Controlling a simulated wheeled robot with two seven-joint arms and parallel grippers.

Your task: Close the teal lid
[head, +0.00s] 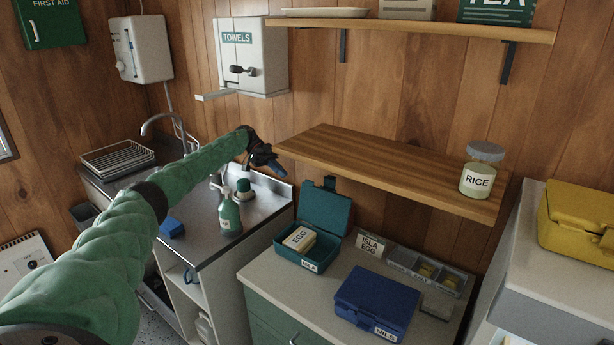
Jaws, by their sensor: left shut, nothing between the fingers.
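The teal box (296,252) stands on the pale cabinet top and carries a label that seems to read ISLA. Its teal lid (326,208) is open, standing up at the back of the box. A pale packet labelled EGG (299,238) sits inside the box. My left gripper (279,167) is shut and empty, in the air above and to the left of the lid, apart from it. It appears close to the left end of the wooden shelf. My right gripper is not in view.
The lower wooden shelf (380,163) overhangs the area behind the box and holds a RICE jar (482,172). A shut blue box (376,303) labelled NILS stands to the right. A card (370,244) and grey divided tray (427,272) stand behind. A green bottle (229,213) stands by the sink.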

